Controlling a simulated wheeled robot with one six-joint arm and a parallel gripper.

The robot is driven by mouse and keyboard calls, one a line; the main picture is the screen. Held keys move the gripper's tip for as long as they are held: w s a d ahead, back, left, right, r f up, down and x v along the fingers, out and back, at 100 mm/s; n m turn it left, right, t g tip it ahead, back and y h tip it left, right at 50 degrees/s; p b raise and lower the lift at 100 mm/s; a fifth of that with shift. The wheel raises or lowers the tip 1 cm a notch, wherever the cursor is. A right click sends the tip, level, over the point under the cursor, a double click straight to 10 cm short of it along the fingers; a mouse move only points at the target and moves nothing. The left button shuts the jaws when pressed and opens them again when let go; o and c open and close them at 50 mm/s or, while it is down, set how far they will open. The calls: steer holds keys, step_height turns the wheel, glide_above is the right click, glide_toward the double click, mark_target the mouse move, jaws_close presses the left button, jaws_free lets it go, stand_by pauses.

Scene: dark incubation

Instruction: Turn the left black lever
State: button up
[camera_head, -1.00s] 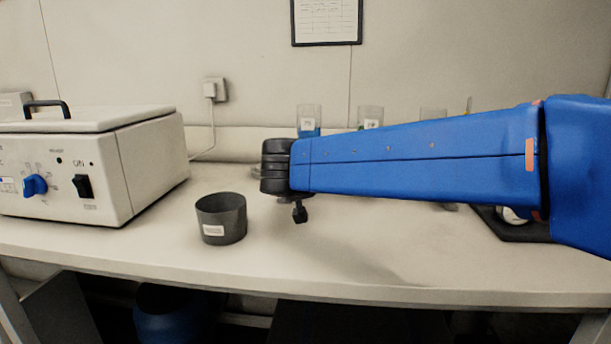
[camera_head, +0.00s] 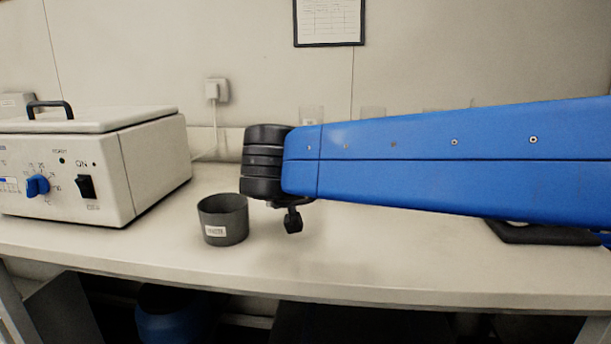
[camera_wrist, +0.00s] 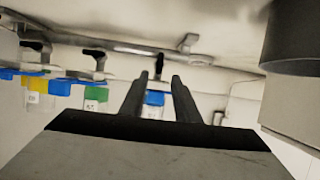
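The wrist view appears upside down, with the bench along the top. Several black levers sit on small metal taps there. One black lever (camera_wrist: 159,66) lies between and just beyond the fingertips of my gripper (camera_wrist: 158,82). Two more, a black lever (camera_wrist: 95,54) and another black lever (camera_wrist: 36,46), are farther left in that picture. The gripper's two dark fingers are apart with nothing visibly held; I cannot tell whether they touch the lever. In the head view my blue arm hides the levers, and the fingers are not clearly visible.
A dark cup (camera_head: 223,222) stands on the bench left of my wrist; it also shows in the wrist view (camera_wrist: 295,40). A white box device (camera_head: 150,160) with a blue knob is farther left. Labelled glass beakers (camera_head: 311,114) stand behind my arm. The front bench is clear.

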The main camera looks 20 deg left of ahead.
steer(key=v, duration=0.7)
steer(key=shift+s, duration=0.25)
steer(key=shift+d, duration=0.1)
